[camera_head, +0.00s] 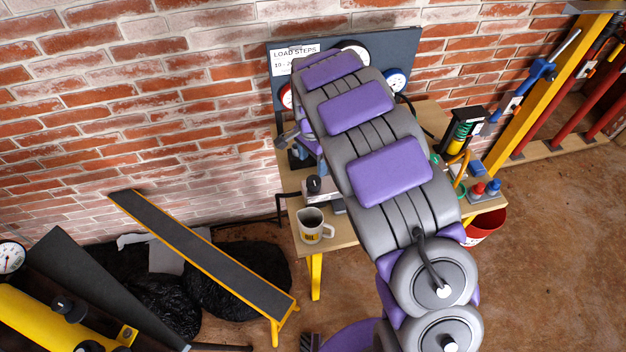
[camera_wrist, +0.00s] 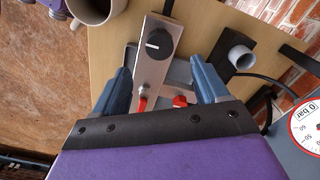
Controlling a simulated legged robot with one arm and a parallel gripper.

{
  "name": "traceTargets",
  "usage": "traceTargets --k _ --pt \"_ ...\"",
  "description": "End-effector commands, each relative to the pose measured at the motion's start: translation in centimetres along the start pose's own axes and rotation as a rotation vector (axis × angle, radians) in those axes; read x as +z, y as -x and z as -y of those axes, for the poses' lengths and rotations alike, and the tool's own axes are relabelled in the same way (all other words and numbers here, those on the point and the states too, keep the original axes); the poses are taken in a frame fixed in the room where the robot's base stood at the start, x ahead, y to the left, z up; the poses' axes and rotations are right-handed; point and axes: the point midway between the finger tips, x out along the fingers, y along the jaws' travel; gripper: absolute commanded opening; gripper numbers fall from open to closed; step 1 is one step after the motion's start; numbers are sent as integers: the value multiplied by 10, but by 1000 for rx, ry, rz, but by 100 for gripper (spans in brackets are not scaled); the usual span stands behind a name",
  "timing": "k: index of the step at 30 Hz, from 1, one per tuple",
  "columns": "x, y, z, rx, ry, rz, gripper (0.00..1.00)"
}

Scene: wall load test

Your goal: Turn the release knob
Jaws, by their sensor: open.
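A round black knob with a white mark (camera_wrist: 159,43) sits on a metal plate (camera_wrist: 150,75) in the wrist view. A black knob on a metal block also shows in the head view (camera_head: 314,185), on the wooden table (camera_head: 342,230). My gripper (camera_wrist: 160,64) is open, with its blue fingers on either side of the metal plate. The knob lies just beyond the fingertips, between their lines, and nothing is held. Two red handles (camera_wrist: 142,104) (camera_wrist: 180,101) show between the fingers. In the head view my arm hides much of the table and most of the gripper.
A mug (camera_head: 311,225) stands near the table's front left corner, close to the knob. A grey pipe fitting (camera_wrist: 241,57) is right of the fingers. A gauge (camera_wrist: 308,128) and panel (camera_head: 400,50) stand by the brick wall. A ramp (camera_head: 205,255) leans at left.

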Motion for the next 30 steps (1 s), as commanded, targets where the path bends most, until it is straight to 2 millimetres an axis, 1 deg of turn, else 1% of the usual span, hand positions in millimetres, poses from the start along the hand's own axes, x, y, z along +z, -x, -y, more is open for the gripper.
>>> traceTargets --k 1,6,9,13,18,26,27,30 --pt "1 -14 -1 5 0 3 74" --pt "0 -45 -1 2 0 2 74" --pt "0 -61 -2 2 0 3 74" --pt "-1 -76 -1 -1 0 2 74" --pt "0 -85 -1 -1 0 1 74" --pt "0 -86 0 -1 0 0 74" --pt "0 -86 0 -1 0 0 73" --pt "0 -86 0 -1 0 0 63"
